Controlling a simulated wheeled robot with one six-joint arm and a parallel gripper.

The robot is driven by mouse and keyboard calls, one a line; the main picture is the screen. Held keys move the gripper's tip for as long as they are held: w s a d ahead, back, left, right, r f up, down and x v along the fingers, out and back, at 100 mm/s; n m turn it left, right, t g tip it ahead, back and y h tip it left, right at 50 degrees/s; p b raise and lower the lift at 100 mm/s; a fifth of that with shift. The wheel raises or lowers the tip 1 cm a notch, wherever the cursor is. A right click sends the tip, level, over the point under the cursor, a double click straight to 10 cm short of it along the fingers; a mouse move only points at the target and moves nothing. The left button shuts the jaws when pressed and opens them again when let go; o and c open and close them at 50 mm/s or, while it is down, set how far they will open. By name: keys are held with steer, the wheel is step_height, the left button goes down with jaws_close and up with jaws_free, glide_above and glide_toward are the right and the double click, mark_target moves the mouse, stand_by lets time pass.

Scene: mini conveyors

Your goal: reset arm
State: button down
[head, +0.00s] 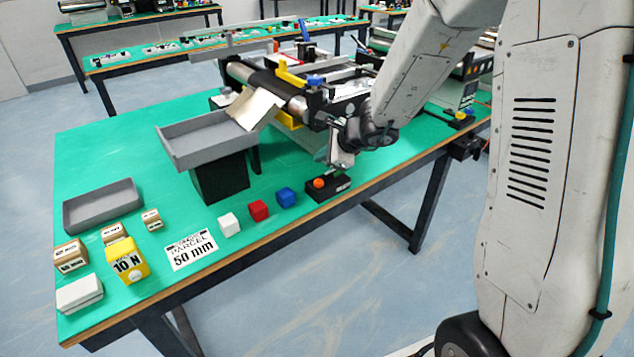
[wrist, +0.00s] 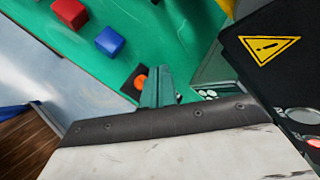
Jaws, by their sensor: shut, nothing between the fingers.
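My gripper (head: 341,160) is shut and empty. It hangs at the end of my arm over the right part of the green table, just above and beside a black box with an orange button (head: 318,183). Its fingers (wrist: 154,90) show at the middle of the wrist view, with the orange button (wrist: 140,82) just behind them. I cannot tell the exact gap between the fingers and the box.
A mini conveyor (head: 270,82) stands behind, with a grey tray (head: 215,140) on a black block. Blue (head: 286,197), red (head: 258,210) and white (head: 228,225) cubes lie left of the button box. A yellow 10 N block (head: 127,262) and an empty grey tray (head: 103,206) are further left.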

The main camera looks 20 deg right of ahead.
stand_by(0.3)
steer(key=shift+a, duration=0.25)
steer(key=s+a+r+n+g+y, duration=0.1)
steer(key=s+a+r+n+g, duration=0.2)
steer(key=s+n, duration=0.5)
steer(key=s+a+r+n+g+y, duration=0.1)
steer(key=s+a+r+n+g, duration=0.3)
steer(key=s, duration=0.7)
steer(key=s+d+r+n+h, duration=0.3)
steer(key=s+d+r+n, duration=0.1)
steer(key=s, duration=0.5)
steer(key=s+d+r+n+h, duration=0.3)
steer(key=s+d+r+n, duration=0.1)
steer(key=s, duration=0.5)
steer(key=shift+d+r+n+h, duration=0.15)
steer(key=shift+d+n+h, duration=0.15)
steer(key=shift+d+n, duration=0.3)
